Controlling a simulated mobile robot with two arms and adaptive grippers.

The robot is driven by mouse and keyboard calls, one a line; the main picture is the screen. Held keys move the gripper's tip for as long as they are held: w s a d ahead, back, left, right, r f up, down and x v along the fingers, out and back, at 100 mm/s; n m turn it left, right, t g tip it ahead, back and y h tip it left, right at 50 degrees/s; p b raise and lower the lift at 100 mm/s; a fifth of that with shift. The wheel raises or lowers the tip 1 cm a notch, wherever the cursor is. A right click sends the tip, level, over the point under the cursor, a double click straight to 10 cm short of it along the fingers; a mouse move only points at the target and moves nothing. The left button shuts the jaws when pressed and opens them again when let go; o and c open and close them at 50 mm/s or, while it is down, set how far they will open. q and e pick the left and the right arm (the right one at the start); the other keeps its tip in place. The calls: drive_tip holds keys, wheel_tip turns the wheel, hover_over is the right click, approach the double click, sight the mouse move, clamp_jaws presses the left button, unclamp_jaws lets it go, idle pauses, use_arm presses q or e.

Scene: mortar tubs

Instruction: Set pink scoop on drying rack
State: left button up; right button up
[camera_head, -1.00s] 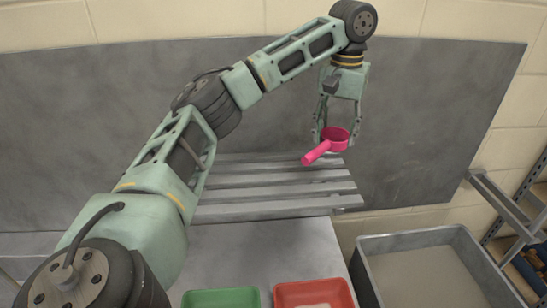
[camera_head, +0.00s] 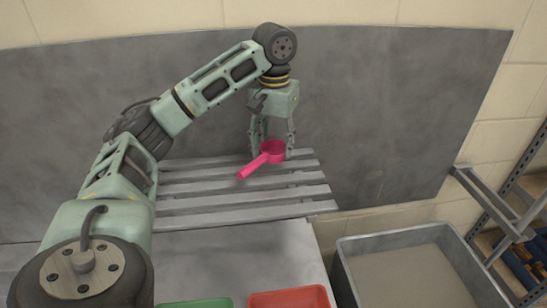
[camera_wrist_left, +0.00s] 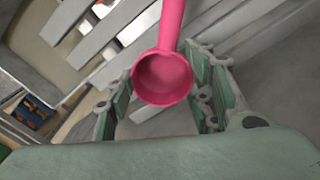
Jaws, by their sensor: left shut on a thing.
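The pink scoop (camera_head: 264,156) is held in my left gripper (camera_head: 272,152), its handle pointing to the lower left in the head view. In the left wrist view the scoop's round cup (camera_wrist_left: 163,78) sits between the two fingers of my left gripper (camera_wrist_left: 163,88), with the handle running up and away. The slatted grey drying rack (camera_head: 235,211) is below and around the scoop in the head view. Whether the scoop touches the slats I cannot tell. My right gripper is not in view.
A green tray (camera_head: 196,303) and a red tray (camera_head: 290,298) lie at the front of the grey table (camera_head: 240,262). A large grey tub (camera_head: 405,268) stands to the right. Metal shelving (camera_head: 520,215) is at the far right. A dark panel (camera_head: 400,110) stands behind the rack.

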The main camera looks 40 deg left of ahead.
use_arm(q)
drive_tip(key=shift+f+p, duration=0.3)
drive_tip(key=shift+f, duration=0.05)
drive_tip(key=shift+s+d+f+p, duration=0.1)
drive_tip(key=shift+s+f+p, duration=0.15)
drive_tip(key=shift+f+p, duration=0.55)
drive_tip(key=shift+f+b, duration=0.3)
drive_tip(key=shift+f, duration=0.5)
drive_tip(key=o, duration=1.2)
drive_tip(key=shift+o, duration=0.2)
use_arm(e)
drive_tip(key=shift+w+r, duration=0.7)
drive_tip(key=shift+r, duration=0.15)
